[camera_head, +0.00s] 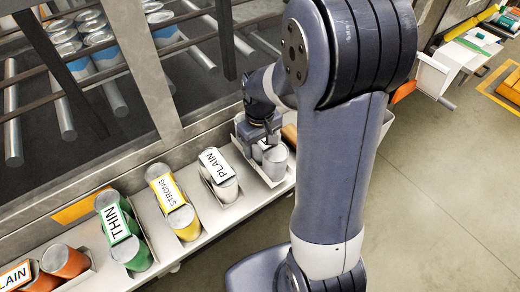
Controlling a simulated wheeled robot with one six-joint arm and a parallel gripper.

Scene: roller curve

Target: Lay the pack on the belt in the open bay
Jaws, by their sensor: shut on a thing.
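My gripper (263,133) points down and is shut on a pack of grey cans (275,160). The gripper covers the pack's far part, and its label is not readable. The pack is over or in the bay (283,186) at the right end of the row, between low pale walls on the belt (207,238). I cannot tell whether it touches the belt. To the left, a silver pack labelled PLAIN (221,183) fills the neighbouring bay.
A metal frame (150,68) rises behind the belt. Grey floor (440,200) lies open at the right.

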